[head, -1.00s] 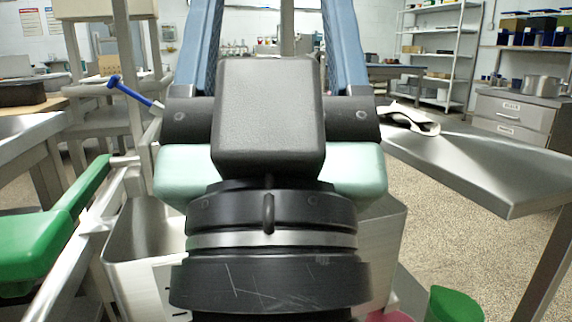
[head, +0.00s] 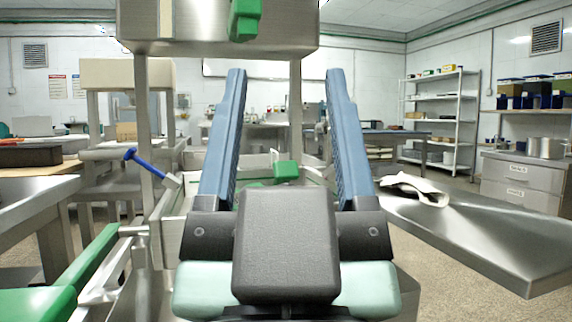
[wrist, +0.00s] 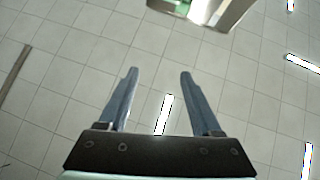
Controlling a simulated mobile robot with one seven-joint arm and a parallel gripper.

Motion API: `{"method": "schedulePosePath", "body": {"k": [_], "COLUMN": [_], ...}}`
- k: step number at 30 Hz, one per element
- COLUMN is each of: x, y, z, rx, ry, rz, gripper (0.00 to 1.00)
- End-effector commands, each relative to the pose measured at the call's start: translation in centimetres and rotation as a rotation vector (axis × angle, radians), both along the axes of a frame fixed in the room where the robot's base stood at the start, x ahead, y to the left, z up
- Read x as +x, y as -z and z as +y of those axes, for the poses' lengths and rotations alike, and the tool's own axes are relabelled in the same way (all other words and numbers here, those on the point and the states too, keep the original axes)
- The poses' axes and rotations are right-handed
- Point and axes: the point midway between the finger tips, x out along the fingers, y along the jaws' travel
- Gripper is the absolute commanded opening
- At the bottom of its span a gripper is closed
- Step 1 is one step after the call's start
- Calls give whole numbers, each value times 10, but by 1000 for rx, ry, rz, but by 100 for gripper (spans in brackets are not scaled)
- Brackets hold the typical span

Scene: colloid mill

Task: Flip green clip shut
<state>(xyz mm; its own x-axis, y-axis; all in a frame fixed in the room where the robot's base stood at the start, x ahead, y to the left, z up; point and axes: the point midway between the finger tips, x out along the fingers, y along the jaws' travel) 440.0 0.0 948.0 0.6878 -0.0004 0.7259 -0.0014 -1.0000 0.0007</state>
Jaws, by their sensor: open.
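Three green parts show, and I cannot tell for sure which is the green clip. One green piece (head: 245,18) hangs on the front of a raised steel housing (head: 218,38) at the top of the head view. A smaller green block (head: 286,171) sits lower, seen between my fingers. A long green lever (head: 85,265) is at lower left. My gripper (head: 286,76) is open and empty, its blue fingers spread and pointing up, apart from the housing. In the wrist view my gripper (wrist: 158,72) is also empty; part of a steel housing (wrist: 225,12) shows beyond the fingertips.
A blue-handled lever (head: 145,165) sticks out to the left of my fingers. A steel table (head: 480,235) with a pale cloth (head: 415,188) on it stands at right. A shelf rack (head: 440,120) is farther back. Ceiling tiles fill most of the wrist view.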

Motion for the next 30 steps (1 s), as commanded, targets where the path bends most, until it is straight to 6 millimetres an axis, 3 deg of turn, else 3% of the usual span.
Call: {"method": "schedulePosePath", "body": {"k": [1, 10, 21, 30], "x": [1, 24, 60, 76], "y": [-1, -18, -25, -25], "z": [0, -5, -18, -27], "rx": [1, 52, 196, 338], "ry": [-1, -55, -163, -233], "rz": [3, 113, 346, 529], "gripper": [55, 1, 0, 0]}}
